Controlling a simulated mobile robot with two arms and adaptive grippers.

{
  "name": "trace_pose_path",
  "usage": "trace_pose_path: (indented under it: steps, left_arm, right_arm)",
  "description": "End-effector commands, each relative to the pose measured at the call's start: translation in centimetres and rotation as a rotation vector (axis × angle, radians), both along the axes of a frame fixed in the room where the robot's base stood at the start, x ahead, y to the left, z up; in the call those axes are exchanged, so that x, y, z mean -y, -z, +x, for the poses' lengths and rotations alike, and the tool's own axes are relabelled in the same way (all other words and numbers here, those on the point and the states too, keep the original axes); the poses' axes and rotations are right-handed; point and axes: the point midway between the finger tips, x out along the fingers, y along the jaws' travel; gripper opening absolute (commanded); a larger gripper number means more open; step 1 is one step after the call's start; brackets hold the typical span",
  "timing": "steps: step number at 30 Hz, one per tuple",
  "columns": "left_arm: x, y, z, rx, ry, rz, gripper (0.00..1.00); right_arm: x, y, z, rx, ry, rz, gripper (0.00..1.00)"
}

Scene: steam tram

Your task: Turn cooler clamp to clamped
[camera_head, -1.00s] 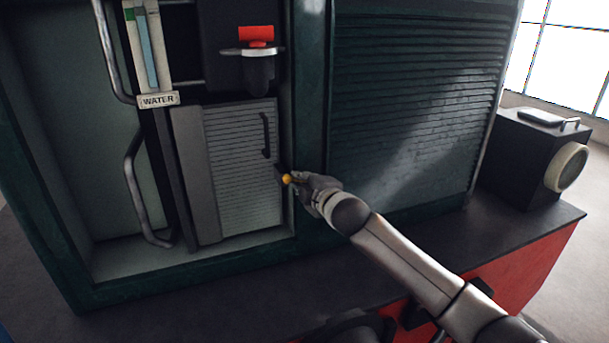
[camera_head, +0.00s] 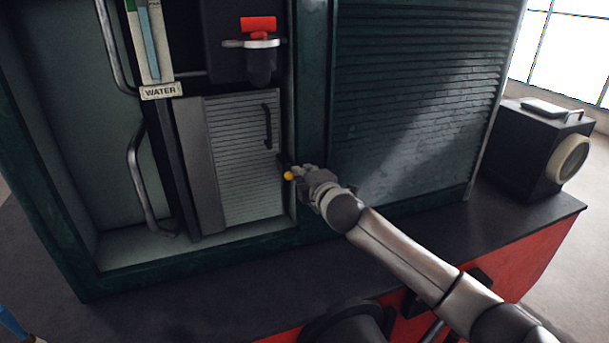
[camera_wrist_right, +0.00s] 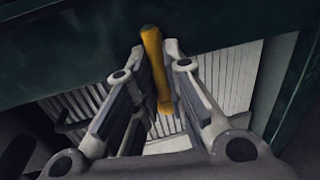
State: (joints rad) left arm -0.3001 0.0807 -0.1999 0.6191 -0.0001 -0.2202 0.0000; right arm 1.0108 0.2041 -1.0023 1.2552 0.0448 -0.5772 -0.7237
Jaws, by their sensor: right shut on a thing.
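The cooler (camera_head: 240,160) is a pale finned block inside the open green cabinet, with a dark vertical handle on its face. The cooler clamp (camera_head: 288,176) shows as a small yellow-tipped lever at the cooler's right edge. My right gripper (camera_head: 297,174) is at this lever. In the right wrist view the yellow clamp handle (camera_wrist_right: 155,65) stands between the two fingers of the right gripper (camera_wrist_right: 157,70), which is shut on it. The clamp's pivot is mostly hidden by the gripper. My left gripper is not in view.
A green frame post (camera_head: 312,100) and louvred panel (camera_head: 410,110) stand right of the cooler. A red-handled valve (camera_head: 258,25) is above it, and a water gauge (camera_head: 160,92) with pipes is left. A lamp (camera_head: 568,158) stands far right.

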Motion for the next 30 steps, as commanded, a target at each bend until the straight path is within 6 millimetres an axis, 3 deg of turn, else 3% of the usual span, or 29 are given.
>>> trace_pose_path:
  steps: [1, 2, 7, 20, 30]
  left_arm:
    - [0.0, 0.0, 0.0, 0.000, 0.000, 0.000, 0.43]
    - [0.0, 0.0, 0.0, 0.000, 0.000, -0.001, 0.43]
    - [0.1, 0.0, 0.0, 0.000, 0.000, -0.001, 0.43]
    - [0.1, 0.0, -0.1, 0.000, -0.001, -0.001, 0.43]
    - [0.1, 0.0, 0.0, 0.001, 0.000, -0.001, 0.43]
  right_arm:
    - [-0.1, 0.3, -0.1, -0.002, -0.002, -0.007, 0.00]
    - [-0.1, 0.3, -0.1, -0.002, -0.002, -0.007, 0.13]
    - [-0.1, 0.2, -0.1, -0.001, -0.002, -0.006, 0.34]
    - [0.2, 0.0, -0.4, 0.000, 0.000, -0.002, 0.34]
    - [1.5, -0.7, -3.8, 0.001, -0.001, -0.002, 0.34]
